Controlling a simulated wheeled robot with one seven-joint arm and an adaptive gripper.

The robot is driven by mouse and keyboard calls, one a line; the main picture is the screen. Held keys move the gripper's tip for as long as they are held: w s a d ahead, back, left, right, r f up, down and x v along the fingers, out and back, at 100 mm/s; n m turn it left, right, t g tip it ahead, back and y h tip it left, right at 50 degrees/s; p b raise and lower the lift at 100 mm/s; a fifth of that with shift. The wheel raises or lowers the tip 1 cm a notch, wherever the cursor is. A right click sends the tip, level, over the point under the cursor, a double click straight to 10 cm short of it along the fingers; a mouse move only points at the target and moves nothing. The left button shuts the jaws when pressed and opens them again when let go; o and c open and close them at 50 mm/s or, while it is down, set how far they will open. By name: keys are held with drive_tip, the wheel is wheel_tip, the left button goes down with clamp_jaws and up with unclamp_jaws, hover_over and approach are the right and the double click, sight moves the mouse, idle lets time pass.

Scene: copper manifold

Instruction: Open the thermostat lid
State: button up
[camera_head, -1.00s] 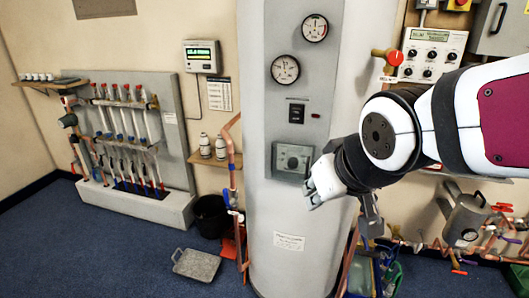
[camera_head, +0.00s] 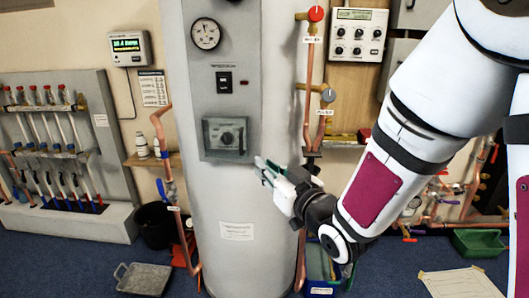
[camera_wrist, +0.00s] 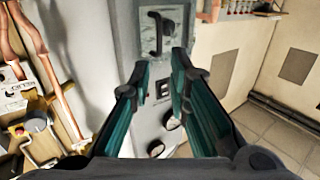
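The thermostat (camera_head: 226,138) is a grey box with a dark round dial behind a clear lid, on the front panel of the tall white cylinder (camera_head: 235,205). The lid looks shut in the head view. My gripper (camera_head: 262,168) is just right of and slightly below the thermostat. In the wrist view my gripper (camera_wrist: 161,66) is open, with two teal-sided fingers apart and nothing between them. The thermostat (camera_wrist: 172,30) shows beyond the fingertips, with a dark handle-like shape (camera_wrist: 157,32) on it. Contact between fingers and lid cannot be told.
A black switch (camera_head: 224,83) and a round gauge (camera_head: 206,34) sit above the thermostat. Copper pipes (camera_head: 309,90) with a red knob stand to the right. A small shelf (camera_head: 153,160) with bottles is at the left. A grey tray (camera_head: 144,279) lies on the blue floor.

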sight(242, 144)
drive_tip(key=x, duration=1.3)
drive_tip(key=shift+w, duration=0.35)
clamp_jaws()
